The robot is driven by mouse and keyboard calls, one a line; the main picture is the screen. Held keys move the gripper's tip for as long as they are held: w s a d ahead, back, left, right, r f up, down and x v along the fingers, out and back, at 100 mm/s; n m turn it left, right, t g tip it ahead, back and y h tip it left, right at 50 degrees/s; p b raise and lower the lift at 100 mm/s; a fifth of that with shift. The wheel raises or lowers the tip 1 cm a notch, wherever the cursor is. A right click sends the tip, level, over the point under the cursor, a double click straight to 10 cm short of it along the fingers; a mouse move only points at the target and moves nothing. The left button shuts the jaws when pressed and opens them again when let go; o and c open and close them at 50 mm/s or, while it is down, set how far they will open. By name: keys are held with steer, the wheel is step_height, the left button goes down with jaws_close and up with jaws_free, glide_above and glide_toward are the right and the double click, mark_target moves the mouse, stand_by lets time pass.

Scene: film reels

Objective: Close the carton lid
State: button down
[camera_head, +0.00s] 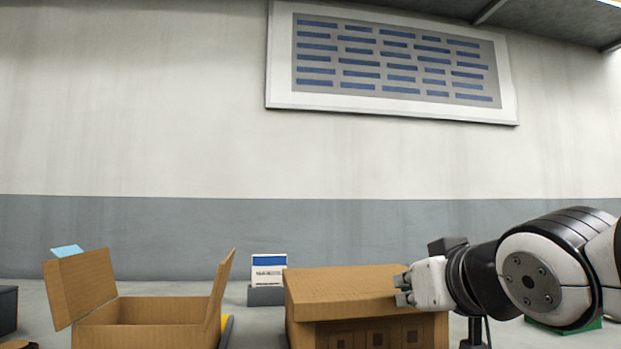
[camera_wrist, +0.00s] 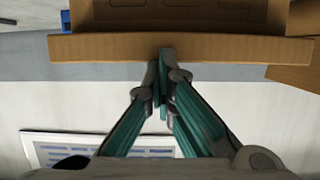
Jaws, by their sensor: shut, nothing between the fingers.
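A brown cardboard carton (camera_head: 420,333) with a row of dark squares on its front stands right of centre in the head view. Its lid (camera_head: 340,285) lies over the top, with its front edge jutting out; I cannot tell whether it is fully down. My gripper (camera_head: 403,289) is at the lid's right side, fingertips at its edge. In the wrist view, my gripper (camera_wrist: 160,72) has its fingers together and empty, tips at the lid's long edge (camera_wrist: 220,47). Whether they touch it is unclear.
An open cardboard box (camera_head: 150,336) with raised flaps stands at the left. A white and blue card on a grey block (camera_head: 266,295) stands between the boxes. A dark block (camera_head: 7,309) is at the far left. A wall panel (camera_head: 395,60) hangs behind.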

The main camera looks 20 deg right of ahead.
steer(key=shift+s+f, duration=0.1)
steer(key=shift+f, duration=0.1)
steer(key=v, duration=1.2)
steer(key=shift+r, duration=0.25)
steer(key=shift+f, duration=0.1)
steer(key=s+a+f+n+g+y, duration=0.15)
steer(key=f+g, duration=0.25)
steer(key=f, duration=0.4)
steer(key=s+a+f+m+g, duration=0.1)
steer(key=a+f+g, duration=0.2)
steer(key=f, duration=0.6)
steer(key=s+a+f+n+g+y, duration=0.1)
steer(key=s+a+f+g, duration=0.3)
steer(key=s+f+g, duration=0.45)
step_height(320, 180, up, 38)
steer(key=s+t+p, duration=0.1)
steer(key=t+p, duration=0.4)
steer(key=p, duration=3.1)
steer(key=shift+s+f+n+p, duration=0.15)
steer(key=shift+s+n+p, duration=0.05)
steer(key=shift+n+p, duration=0.15)
steer(key=shift+a+t, duration=0.15)
steer(key=shift+t, duration=0.1)
